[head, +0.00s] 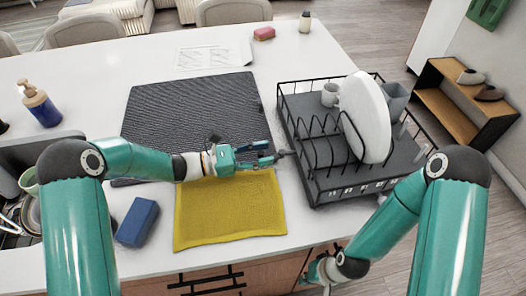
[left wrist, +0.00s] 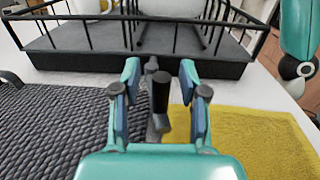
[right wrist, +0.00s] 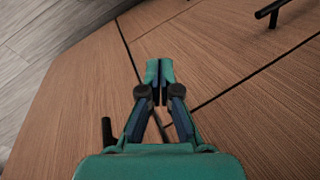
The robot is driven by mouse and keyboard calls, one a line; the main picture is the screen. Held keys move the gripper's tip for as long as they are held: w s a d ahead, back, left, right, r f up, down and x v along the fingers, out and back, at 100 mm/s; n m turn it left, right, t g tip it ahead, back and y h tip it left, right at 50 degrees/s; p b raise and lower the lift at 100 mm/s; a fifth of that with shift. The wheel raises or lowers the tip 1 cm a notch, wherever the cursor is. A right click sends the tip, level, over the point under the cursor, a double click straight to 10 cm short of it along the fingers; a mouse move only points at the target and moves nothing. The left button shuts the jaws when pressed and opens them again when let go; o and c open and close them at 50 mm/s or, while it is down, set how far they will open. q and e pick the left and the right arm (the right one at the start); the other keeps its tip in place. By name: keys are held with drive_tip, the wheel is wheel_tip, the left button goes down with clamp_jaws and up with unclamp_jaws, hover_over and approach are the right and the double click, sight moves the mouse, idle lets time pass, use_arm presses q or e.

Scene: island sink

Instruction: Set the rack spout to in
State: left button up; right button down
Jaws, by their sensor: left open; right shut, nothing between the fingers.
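The dish rack (head: 322,192) is a black wire frame on a dark grey tray, standing on the right of the white counter. Its tray wall (left wrist: 90,62) spans the top of the left wrist view. A grey spout (left wrist: 151,64) with an upright black peg (left wrist: 160,92) sticks out from the tray toward me, past its edge. My left gripper (head: 270,154) is open at the rack's left side. Its fingers (left wrist: 160,80) stand on either side of the peg, apart from it. My right gripper (right wrist: 159,72) is shut and empty, low in front of the wooden cabinet doors.
The rack holds a white plate (head: 364,115), a cup (head: 330,94) and a grey tumbler (head: 396,97). A yellow cloth (head: 228,215) and dark ribbed mat (head: 190,105) lie left of it. A blue sponge (head: 138,222) and soap bottle (head: 41,104) are by the sink.

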use_arm(q)
clamp_jaws()
drive_tip(key=shift+d, duration=0.1)
idle(0.4)
drive_tip(key=shift+f+t, duration=0.15)
drive_tip(key=shift+t, duration=0.15)
idle(0.5)
